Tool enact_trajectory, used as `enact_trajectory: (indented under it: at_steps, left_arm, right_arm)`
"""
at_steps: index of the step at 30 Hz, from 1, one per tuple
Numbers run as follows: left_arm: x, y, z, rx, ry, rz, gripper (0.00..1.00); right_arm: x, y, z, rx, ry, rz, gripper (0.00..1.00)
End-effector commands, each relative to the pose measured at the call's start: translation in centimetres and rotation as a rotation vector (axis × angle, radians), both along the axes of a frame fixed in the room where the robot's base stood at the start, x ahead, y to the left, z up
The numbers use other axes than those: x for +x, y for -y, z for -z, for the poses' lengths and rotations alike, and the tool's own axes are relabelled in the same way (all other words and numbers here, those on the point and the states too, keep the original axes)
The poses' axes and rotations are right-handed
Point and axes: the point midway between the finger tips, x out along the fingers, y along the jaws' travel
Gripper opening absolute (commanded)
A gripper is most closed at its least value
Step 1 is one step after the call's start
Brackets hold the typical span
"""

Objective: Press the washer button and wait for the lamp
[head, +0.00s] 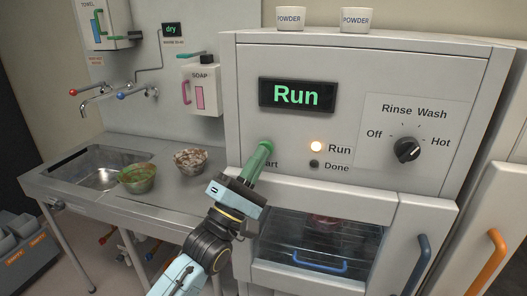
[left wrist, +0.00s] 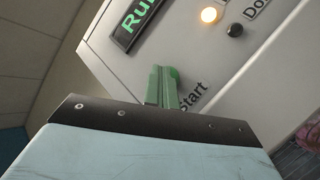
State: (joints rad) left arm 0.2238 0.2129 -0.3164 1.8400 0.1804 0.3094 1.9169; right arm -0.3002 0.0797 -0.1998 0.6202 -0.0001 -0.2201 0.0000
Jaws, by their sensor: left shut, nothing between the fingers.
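The washer (head: 350,70) stands at the right, and its display (head: 296,95) reads "Run" in green. The Run lamp (head: 316,146) glows warm white. The Done lamp (head: 314,165) below it is dark. My left gripper (head: 265,147), with green fingers, is shut and empty. Its tips are at the panel by the partly covered "Start" label, which shows better in the left wrist view (left wrist: 193,97). My right gripper is not in view.
The washer's knob (head: 407,150) sits right of the lamps. A window with a blue handle (head: 320,266) is below the panel. At left, a green bowl (head: 137,179) and another dirty bowl (head: 190,161) stand by the sink (head: 98,178). Two powder tubs are on top.

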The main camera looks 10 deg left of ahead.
Motion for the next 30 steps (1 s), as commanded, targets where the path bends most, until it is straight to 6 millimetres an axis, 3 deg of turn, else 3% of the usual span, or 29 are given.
enact_trajectory:
  at_steps: [12, 23, 30]
  left_arm:
    - [-2.1, -0.1, 0.0, 0.001, -0.002, 0.0, 0.0]
    - [-2.4, -0.1, 0.1, 0.001, -0.001, 0.0, 0.0]
    - [-4.5, -0.1, -0.1, 0.0, -0.003, 0.0, 0.0]
  right_arm:
    - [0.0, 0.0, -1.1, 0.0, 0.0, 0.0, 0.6]
    - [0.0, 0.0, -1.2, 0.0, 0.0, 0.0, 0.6]
    - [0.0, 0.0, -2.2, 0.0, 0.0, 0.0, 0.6]
